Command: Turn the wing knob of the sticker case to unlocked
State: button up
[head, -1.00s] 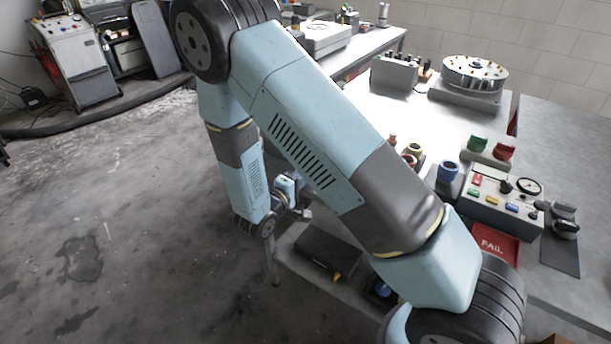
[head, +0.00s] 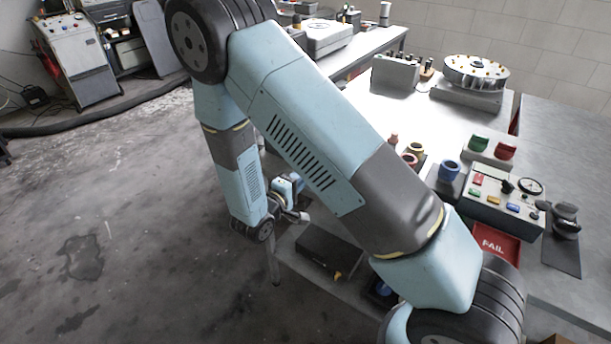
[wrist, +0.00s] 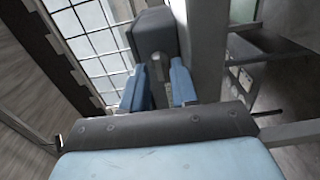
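A flat dark case (head: 325,252), seemingly the sticker case, lies on the grey bench near its front left corner. A small yellow knob (head: 339,274) shows at its front right edge; its turn position is too small to read. My gripper (head: 297,212) is in the air beyond and to the left of the case, apart from it, partly hidden by my wrist. In the wrist view my gripper (wrist: 157,88) shows two blue finger parts standing apart, with no held object visible. The case cannot be made out in the wrist view.
A control box (head: 500,196), a red FAIL tray (head: 497,243), a blue cup (head: 449,170) and red and green parts stand on the bench to the right. A round grey fixture (head: 475,75) is at the back. My arm crosses above the bench. The floor at left is mostly clear.

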jog(key=v, duration=1.2)
jog(key=shift+s, duration=0.25)
jog(key=shift+a+f, duration=0.1)
jog(key=s+d+r+m+g, duration=0.1)
jog(key=d+r+m+g, duration=0.6)
jog(key=d+r+g, duration=0.85)
jog(key=s+d+r+m+t+y, duration=0.1)
jog(key=s+d+r+t+y, duration=0.2)
jog(key=s+d+r+y, duration=0.2)
jog(key=s+d+r+m+t+y, duration=0.2)
jog(key=s+d+r+t+y, duration=0.2)
jog(key=r, duration=0.8)
jog(key=s+d+y, duration=0.2)
jog(key=s+d, duration=0.1)
jog(key=shift+s+d, duration=0.15)
jog(key=shift+d, duration=0.1)
jog(key=shift+r, duration=0.15)
